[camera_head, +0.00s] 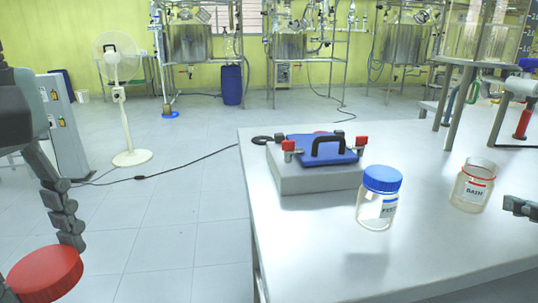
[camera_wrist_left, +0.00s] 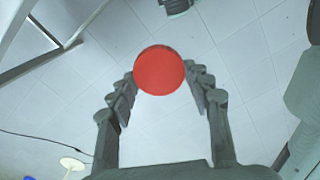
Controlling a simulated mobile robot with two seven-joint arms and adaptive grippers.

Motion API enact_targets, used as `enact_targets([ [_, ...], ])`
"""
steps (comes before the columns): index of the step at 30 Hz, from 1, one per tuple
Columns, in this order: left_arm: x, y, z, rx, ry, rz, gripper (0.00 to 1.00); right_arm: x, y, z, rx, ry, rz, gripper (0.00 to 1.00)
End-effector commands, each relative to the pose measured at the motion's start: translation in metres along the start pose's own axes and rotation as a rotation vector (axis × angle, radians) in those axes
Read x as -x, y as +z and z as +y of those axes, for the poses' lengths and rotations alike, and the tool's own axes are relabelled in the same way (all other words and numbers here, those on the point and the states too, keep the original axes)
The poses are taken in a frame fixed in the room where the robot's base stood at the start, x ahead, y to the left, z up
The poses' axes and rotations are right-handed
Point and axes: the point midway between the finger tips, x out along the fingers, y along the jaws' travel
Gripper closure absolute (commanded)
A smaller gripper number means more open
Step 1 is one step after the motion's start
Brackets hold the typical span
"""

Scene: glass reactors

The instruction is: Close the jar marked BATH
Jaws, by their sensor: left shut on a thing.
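The jar marked BATH (camera_head: 472,186) stands upright on the table's right part. It is clear glass with a red ring near its neck, and no lid sits on it. A round red lid (camera_head: 46,274) is at the lower left, off the table and over the floor; it also shows in the left wrist view (camera_wrist_left: 159,70). My left gripper (camera_wrist_left: 160,84) is shut on the red lid, with a finger on each side. My right gripper (camera_head: 519,207) shows only in part at the right edge, just right of the BATH jar. Its opening cannot be made out.
A jar with a blue lid (camera_head: 379,197) stands left of the BATH jar. Behind it is a grey block (camera_head: 318,181) with a blue, black-handled piece (camera_head: 325,149). A metal stand (camera_head: 458,100) rises at the back right. The table's front (camera_head: 320,260) is clear.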

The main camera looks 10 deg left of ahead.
Motion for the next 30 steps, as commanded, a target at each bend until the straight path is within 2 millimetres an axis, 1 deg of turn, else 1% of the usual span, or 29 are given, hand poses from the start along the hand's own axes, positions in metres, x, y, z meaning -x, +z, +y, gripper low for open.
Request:
enact_targets([
  [3,0.000,-0.001,-0.003,0.017,0.001,0.000,0.62,0.002,-0.005,-0.004,0.007,-0.010,0.007,0.21],
  [11,0.001,-0.001,-0.003,0.017,0.001,0.000,0.62,0.002,-0.005,-0.004,0.006,-0.009,0.007,0.21],
  [14,0.001,-0.001,-0.003,0.017,0.001,0.000,0.62,-0.002,-0.006,-0.004,0.007,-0.009,0.007,0.21],
  [17,0.002,-0.001,-0.003,0.017,0.001,0.000,0.62,-0.014,-0.006,-0.004,0.008,-0.010,0.006,0.21],
  [21,0.004,-0.001,-0.003,0.017,0.001,0.000,0.62,-0.037,-0.007,-0.004,0.008,-0.010,0.007,0.21],
  [24,0.005,-0.001,-0.003,0.016,0.001,0.000,0.62,-0.051,-0.007,-0.004,0.007,-0.009,0.008,0.21],
  [27,0.006,-0.001,-0.003,0.016,0.001,0.000,0.62,-0.060,-0.007,-0.004,0.005,-0.009,0.009,0.21],
  [30,0.006,-0.001,-0.003,0.016,0.001,0.000,0.62,-0.065,-0.006,-0.004,0.007,-0.008,0.008,0.21],
])
